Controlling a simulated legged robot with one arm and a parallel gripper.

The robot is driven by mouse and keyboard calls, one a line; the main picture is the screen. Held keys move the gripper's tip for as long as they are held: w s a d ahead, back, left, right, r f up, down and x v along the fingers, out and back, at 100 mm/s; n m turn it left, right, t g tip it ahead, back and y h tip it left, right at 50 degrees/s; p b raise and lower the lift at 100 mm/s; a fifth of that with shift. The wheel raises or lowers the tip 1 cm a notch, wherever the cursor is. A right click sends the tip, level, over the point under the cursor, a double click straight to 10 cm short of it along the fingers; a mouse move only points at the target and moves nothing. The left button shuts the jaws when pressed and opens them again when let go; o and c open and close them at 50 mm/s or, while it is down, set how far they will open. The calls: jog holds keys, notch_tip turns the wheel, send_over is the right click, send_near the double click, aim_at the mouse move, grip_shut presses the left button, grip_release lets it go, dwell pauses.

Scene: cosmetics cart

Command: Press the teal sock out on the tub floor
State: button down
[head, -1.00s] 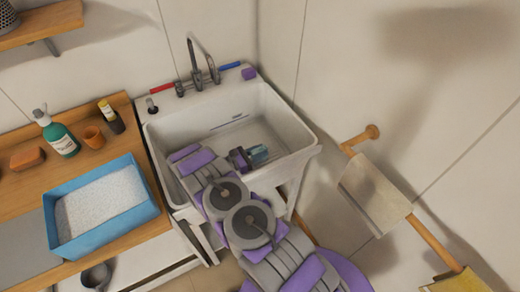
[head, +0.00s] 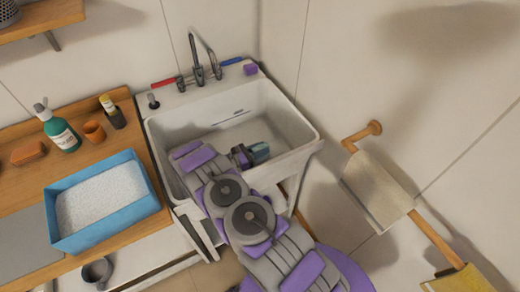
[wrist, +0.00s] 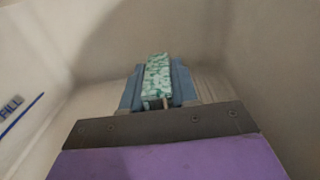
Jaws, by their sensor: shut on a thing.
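The teal sock (wrist: 157,80), mottled teal and white, is a narrow folded strip between the blue fingers of my gripper (wrist: 158,88) in the wrist view. My gripper is shut on it. In the head view my gripper (head: 252,154) is inside the white tub (head: 305,130), toward its right side, with a bit of teal at its tip. The tub floor (head: 235,136) shows bare behind it. I cannot tell whether the sock touches the floor.
Blue "FILL" lettering (wrist: 11,107) marks the tub wall. A blue tray of white grains (head: 103,200) is on the wooden counter at left. A cloth (head: 378,190) hangs at right.

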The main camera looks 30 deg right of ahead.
jog(key=shift+d+f, duration=0.2)
jog(key=shift+d, duration=0.05)
jog(key=shift+a+f, duration=0.2)
jog(key=shift+f, duration=0.05)
jog(key=shift+s+d+f, duration=0.1)
jog(key=shift+f, duration=0.15)
dwell(1.0)
jog(key=shift+r+p, duration=0.15)
jog(key=shift+p, duration=0.2)
dwell(0.6)
jog(key=shift+b, duration=0.4)
dwell(3.2)
dwell(0.4)
notch_tip(320, 180, up, 15)
jog(key=p, duration=0.4)
dwell(0.9)
